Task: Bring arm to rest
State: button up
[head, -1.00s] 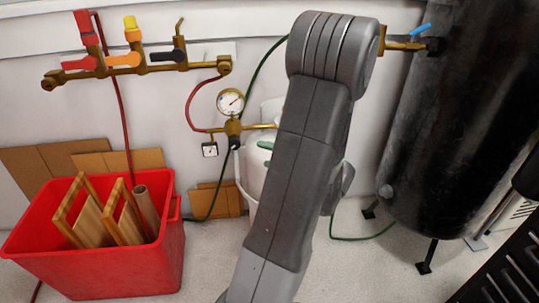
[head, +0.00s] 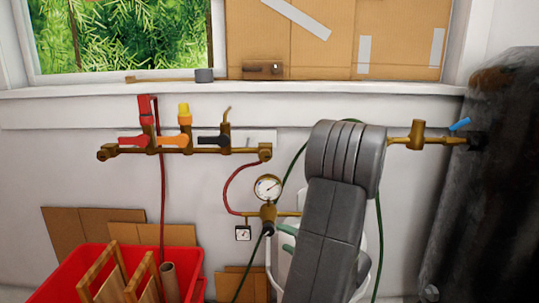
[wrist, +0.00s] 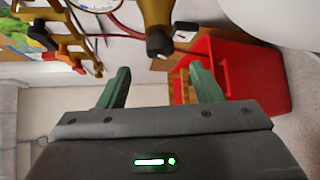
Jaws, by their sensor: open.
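My arm (head: 325,235) rises from the bottom of the head view as a thick grey link, bent at a ribbed joint near the pressure gauge. My gripper (wrist: 161,80) shows in the wrist view with its two green fingers wide apart and nothing between them. In the head view the gripper is mostly hidden behind my arm; small green bits at the arm's left side look like its fingers. They show in front of a white cylinder.
A brass manifold (head: 190,150) with coloured valves and a pressure gauge (head: 267,188) are on the wall. A red crate (head: 65,275) holding wooden frames stands at lower left. A dark tank (head: 480,190) stands at right. A brass fitting (wrist: 157,20) is close ahead in the wrist view.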

aim_at(270, 232)
jog(key=b+x, duration=0.1)
jog(key=x, duration=0.6)
jog(key=shift+w+a+f, duration=0.15)
jog(key=shift+w+a, duration=0.1)
jog(key=shift+s+d, duration=0.1)
